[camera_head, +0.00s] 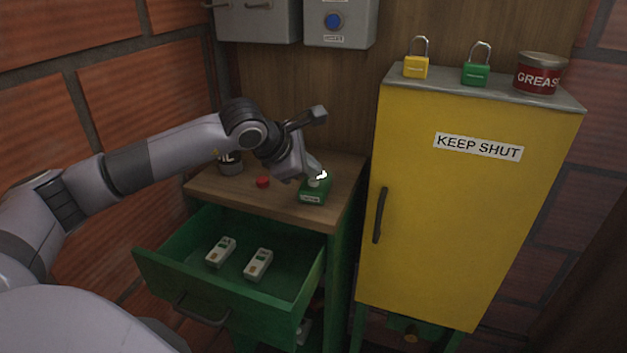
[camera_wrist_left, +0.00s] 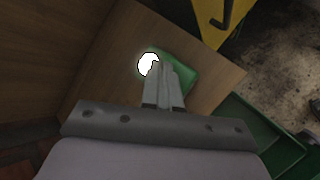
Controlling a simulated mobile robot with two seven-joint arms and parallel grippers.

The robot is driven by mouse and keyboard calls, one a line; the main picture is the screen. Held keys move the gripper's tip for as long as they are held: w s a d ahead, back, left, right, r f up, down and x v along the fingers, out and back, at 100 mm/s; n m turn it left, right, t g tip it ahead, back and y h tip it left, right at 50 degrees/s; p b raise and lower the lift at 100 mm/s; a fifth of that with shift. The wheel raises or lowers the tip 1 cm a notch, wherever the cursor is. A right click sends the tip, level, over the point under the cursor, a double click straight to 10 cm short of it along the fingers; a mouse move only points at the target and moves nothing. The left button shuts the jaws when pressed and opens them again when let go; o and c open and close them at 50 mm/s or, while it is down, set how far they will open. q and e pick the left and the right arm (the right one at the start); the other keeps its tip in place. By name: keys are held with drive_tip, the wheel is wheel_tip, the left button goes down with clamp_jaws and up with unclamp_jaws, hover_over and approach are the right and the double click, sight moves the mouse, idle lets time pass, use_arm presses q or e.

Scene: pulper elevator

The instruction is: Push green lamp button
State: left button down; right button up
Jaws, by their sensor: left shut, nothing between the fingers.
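The green lamp button box (camera_head: 312,192) sits on the wooden bench top, near its right front corner. Its top glows white, and my left gripper (camera_head: 318,175) is right over it with the fingers shut and empty. In the left wrist view the shut fingers (camera_wrist_left: 165,72) overlap the glowing white lamp (camera_wrist_left: 148,64) and the green box (camera_wrist_left: 182,77). The fingertips cover part of the lamp; I cannot tell whether they touch it. My right gripper is not in view.
A red button (camera_head: 262,182) and a dark pot (camera_head: 230,164) stand left on the bench (camera_head: 218,191). The open green drawer (camera_head: 206,293) below holds two pale boxes. A yellow cabinet (camera_head: 455,215) stands to the right, with padlocks and a grease tin (camera_head: 540,75) on top.

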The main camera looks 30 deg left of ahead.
sight(311, 187)
use_arm(q)
drive_tip(key=shift+f+b, duration=0.3)
drive_tip(key=shift+r, duration=0.1)
idle(0.3)
drive_tip(key=shift+r+p, duration=0.5)
drive_tip(key=shift+r, duration=0.35)
wheel_tip(311, 187, up, 6)
drive_tip(key=p, duration=0.3)
drive_tip(key=shift+f, duration=0.1)
idle(0.4)
